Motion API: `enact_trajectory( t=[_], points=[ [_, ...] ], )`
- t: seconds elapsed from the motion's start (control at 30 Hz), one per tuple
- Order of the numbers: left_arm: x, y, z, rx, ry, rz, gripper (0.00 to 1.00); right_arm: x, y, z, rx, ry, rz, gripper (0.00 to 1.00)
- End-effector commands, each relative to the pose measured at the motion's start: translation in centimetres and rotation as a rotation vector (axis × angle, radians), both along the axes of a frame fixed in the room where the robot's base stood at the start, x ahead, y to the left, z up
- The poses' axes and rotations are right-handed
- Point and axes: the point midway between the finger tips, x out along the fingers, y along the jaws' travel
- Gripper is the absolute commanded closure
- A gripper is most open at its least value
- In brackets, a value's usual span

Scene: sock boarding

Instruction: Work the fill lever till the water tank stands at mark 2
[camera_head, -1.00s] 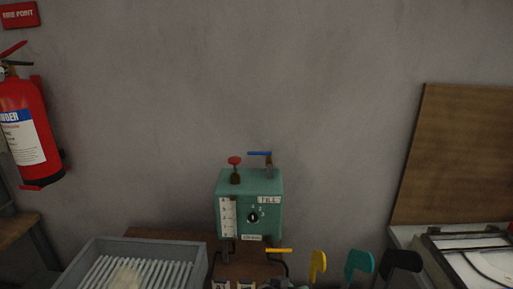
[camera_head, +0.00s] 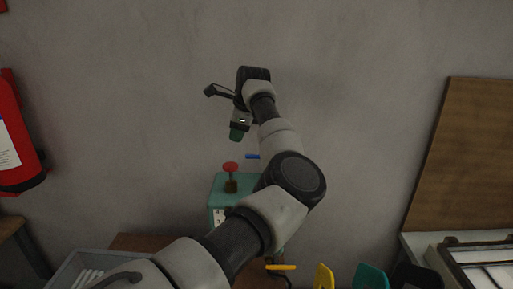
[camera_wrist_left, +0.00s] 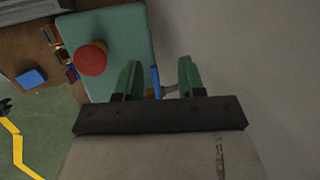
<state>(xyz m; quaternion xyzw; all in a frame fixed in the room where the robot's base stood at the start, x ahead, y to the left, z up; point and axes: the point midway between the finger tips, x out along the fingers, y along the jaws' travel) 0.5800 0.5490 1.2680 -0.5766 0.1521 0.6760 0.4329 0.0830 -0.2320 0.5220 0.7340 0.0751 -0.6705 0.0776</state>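The green water tank (camera_head: 220,190) stands against the wall, largely covered by my left arm. Its white gauge strip (camera_head: 218,216) shows only at the top, and I cannot read the water level. The blue lever (camera_head: 252,157) on top pokes out beside my arm. My left gripper (camera_head: 237,136) is above the tank with its green fingers apart. In the left wrist view the blue lever (camera_wrist_left: 156,82) lies between the open fingers (camera_wrist_left: 159,78), seemingly untouched; I cannot tell its depth. My right gripper is not in view.
A red knob (camera_head: 231,168) stands on the tank top, left of the blue lever. A yellow lever (camera_head: 281,267) is low at the front. A grey slatted tray (camera_head: 75,268) is at left; yellow, teal and black shapes stand at right.

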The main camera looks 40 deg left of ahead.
Motion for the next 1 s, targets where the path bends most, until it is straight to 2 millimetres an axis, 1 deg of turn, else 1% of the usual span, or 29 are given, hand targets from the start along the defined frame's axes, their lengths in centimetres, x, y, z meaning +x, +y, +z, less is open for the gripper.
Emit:
enact_trajectory(
  t=[0.03, 0.1, 0.2, 0.27, 0.37, 0.7, 0.8, 0.9, 1.0],
  points=[
    [0.8, -1.6, 1.1, -0.097, -0.045, -0.007, 0.61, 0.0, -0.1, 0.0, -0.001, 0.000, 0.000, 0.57],
    [1.5, -3.4, 2.0, -0.200, -0.080, -0.015, 0.61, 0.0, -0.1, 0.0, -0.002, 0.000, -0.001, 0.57],
    [2.0, -4.8, 2.8, -0.280, -0.102, -0.024, 0.61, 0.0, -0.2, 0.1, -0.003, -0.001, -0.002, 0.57],
    [2.1, -5.1, 2.7, -0.299, -0.105, -0.026, 0.61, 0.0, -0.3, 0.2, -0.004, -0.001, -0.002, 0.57],
    [2.3, -5.1, 1.7, -0.305, -0.104, -0.025, 0.61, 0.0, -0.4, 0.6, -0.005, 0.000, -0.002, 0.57],
    [3.1, -4.2, -4.4, -0.300, -0.099, -0.025, 0.61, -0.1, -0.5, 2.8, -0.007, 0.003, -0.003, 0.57],
    [3.3, -4.0, -5.8, -0.299, -0.101, -0.026, 0.61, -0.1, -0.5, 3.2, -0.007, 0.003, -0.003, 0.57],
    [3.4, -3.9, -6.8, -0.297, -0.103, -0.025, 0.61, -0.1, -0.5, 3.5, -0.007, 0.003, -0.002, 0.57],
    [3.5, -3.8, -7.3, -0.298, -0.103, -0.025, 0.61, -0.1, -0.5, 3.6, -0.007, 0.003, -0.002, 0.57]
  ],
)
